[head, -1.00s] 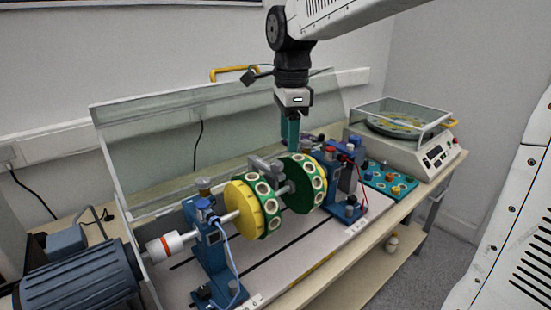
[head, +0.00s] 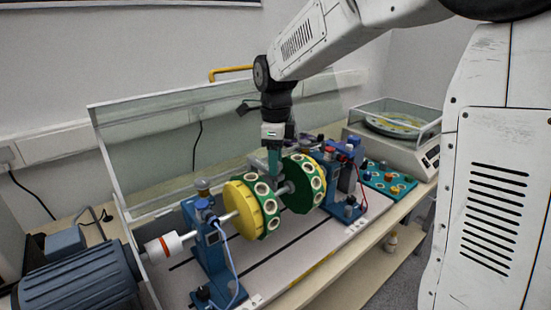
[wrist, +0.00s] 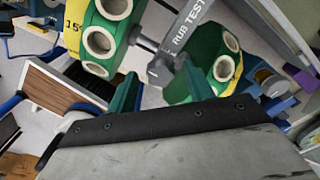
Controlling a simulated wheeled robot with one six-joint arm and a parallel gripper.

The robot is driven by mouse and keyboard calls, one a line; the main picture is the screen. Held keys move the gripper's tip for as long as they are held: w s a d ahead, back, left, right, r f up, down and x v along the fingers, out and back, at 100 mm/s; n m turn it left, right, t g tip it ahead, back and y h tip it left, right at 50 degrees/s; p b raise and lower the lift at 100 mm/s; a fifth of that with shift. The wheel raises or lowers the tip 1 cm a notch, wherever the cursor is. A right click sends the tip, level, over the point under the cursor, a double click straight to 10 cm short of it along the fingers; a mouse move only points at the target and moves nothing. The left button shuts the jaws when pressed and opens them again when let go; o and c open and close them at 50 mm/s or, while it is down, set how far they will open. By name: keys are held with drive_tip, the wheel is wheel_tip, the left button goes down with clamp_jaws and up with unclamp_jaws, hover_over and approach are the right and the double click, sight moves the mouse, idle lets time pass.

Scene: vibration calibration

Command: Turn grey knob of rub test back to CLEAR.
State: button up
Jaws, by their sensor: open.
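The grey rub test knob shows in the wrist view as a grey bar marked "RUB TEST" (wrist: 186,30), with a blocky end between my fingers. My gripper (wrist: 160,88) is open, with one green finger on each side of that end; contact cannot be told. In the head view my gripper (head: 274,168) points down between the two drilled discs and hides much of the knob. The left disc (head: 243,207) is yellow and green; the right disc (head: 303,187) is green with a yellow rim. No CLEAR mark is readable.
A blue bearing stand (head: 207,250) stands left of the discs and another (head: 343,205) right. A blue motor (head: 80,280) is at front left. A clear guard (head: 150,160) rises behind. A green socket panel (head: 388,181) and a boxed instrument (head: 395,150) lie to the right.

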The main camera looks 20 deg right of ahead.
drive_tip(key=c, duration=1)
